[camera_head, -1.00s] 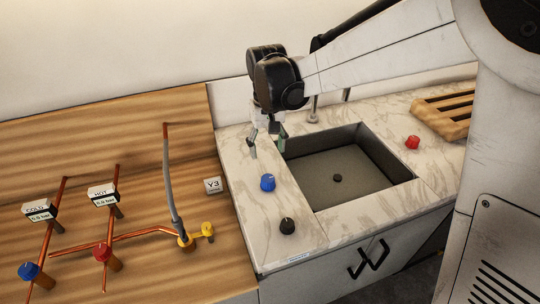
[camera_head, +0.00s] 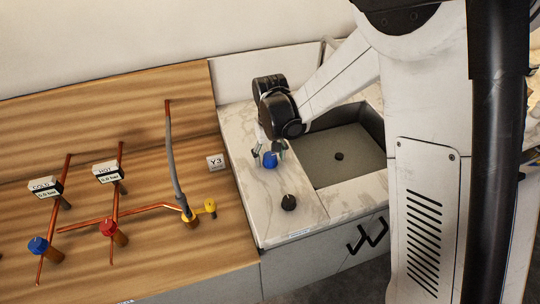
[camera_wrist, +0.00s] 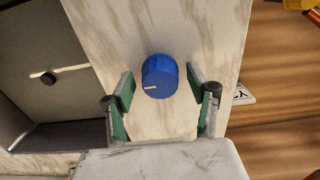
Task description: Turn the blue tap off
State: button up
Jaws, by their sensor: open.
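A blue knob (camera_head: 270,160) with a white mark on it stands on the marble counter, left of the sink. My gripper (camera_head: 268,156) is open and points down over this knob. In the wrist view, the blue knob (camera_wrist: 160,76) lies between the two green-padded fingers (camera_wrist: 160,84), with a visible gap on each side. I cannot tell the exact height of the fingertips against the knob. Another blue knob (camera_head: 38,246) sits on the copper pipe under the COLD gauge (camera_head: 46,187), far from my gripper.
A black knob (camera_head: 289,202) stands on the counter nearer the front edge. The sink basin (camera_head: 345,150) is right of my gripper. A red knob (camera_head: 108,228), yellow valve (camera_head: 191,217) and grey hose (camera_head: 175,165) are on the wooden surface at left.

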jog(key=c, duration=1.1)
jog(key=shift+c, duration=0.2)
jog(key=shift+n+b, duration=0.3)
jog(key=n+b, duration=0.3)
jog(key=shift+f, duration=0.2)
jog(key=n+b, duration=0.3)
jog(key=n, duration=0.2)
jog(key=n+b, duration=0.2)
jog(key=n, duration=0.2)
jog(key=shift+r, duration=0.1)
jog(key=n+b, duration=0.2)
jog(key=n, duration=0.3)
jog(key=shift+r, duration=0.1)
jog(key=shift+n, duration=0.3)
